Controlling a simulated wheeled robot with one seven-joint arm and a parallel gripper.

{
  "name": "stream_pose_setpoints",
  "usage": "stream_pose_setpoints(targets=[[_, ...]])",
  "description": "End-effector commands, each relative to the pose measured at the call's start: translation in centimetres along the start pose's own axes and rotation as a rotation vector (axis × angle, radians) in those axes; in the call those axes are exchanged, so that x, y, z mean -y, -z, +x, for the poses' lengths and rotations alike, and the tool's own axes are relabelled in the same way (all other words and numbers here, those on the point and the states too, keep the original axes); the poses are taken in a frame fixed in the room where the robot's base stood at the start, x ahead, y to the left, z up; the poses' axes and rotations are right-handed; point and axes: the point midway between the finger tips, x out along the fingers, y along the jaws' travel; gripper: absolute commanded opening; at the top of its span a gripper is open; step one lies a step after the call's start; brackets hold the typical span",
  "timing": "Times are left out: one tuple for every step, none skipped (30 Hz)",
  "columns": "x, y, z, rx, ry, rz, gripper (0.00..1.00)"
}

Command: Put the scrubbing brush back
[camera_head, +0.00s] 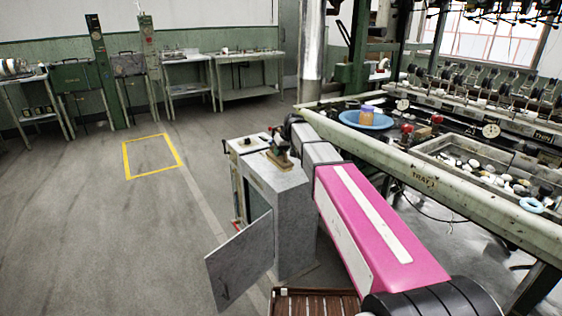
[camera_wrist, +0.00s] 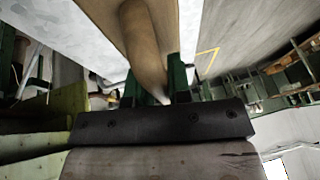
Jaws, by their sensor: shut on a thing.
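The scrubbing brush (camera_head: 281,160), a wooden block with a raised grip, is at the top of the grey cabinet (camera_head: 284,182) in the head view. My gripper (camera_head: 278,143) is directly above the brush, small and dark there. In the wrist view, the two green fingers of my gripper (camera_wrist: 155,78) are shut on the tan grip of the scrubbing brush (camera_wrist: 146,48), one on each side. The brush's underside is hidden, so I cannot tell whether it touches the cabinet top.
The cabinet's door (camera_head: 240,262) hangs open at the front left. A long green machine rail (camera_head: 425,183) runs right of my arm. Behind it are a blue basin (camera_head: 350,119) with an orange jar (camera_head: 367,112) and a trough of cocoons. Open floor lies left.

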Motion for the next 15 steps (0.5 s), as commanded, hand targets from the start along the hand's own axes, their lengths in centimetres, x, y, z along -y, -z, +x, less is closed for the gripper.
stream_pose_setpoints(targets=[[-0.3,-0.2,0.1,-0.001,0.000,0.000,0.00],[-0.4,-0.2,0.1,-0.001,0.000,0.000,0.00],[-0.5,-0.3,0.2,-0.001,0.001,-0.001,0.00],[-0.5,-0.3,0.3,-0.001,0.001,-0.001,0.00],[-0.6,-0.4,0.4,-0.001,0.001,-0.002,0.00],[-0.6,-0.5,0.7,-0.001,0.001,-0.002,0.00],[-0.7,-0.6,1.0,0.000,0.001,-0.002,0.00],[-0.7,-0.8,1.3,0.000,0.001,-0.002,0.00],[-0.8,-1.0,1.8,0.001,0.001,-0.001,0.00],[-0.9,-1.2,2.2,0.002,0.002,-0.001,0.00],[-1.0,-1.4,2.7,0.001,0.001,-0.001,0.00],[-1.1,-1.5,3.1,0.000,0.001,-0.001,0.00],[-1.1,-1.6,3.4,0.000,0.001,-0.001,0.00],[-1.1,-1.7,3.6,0.000,0.001,-0.001,0.00],[-1.2,-1.8,3.8,0.000,0.001,-0.001,0.00]])
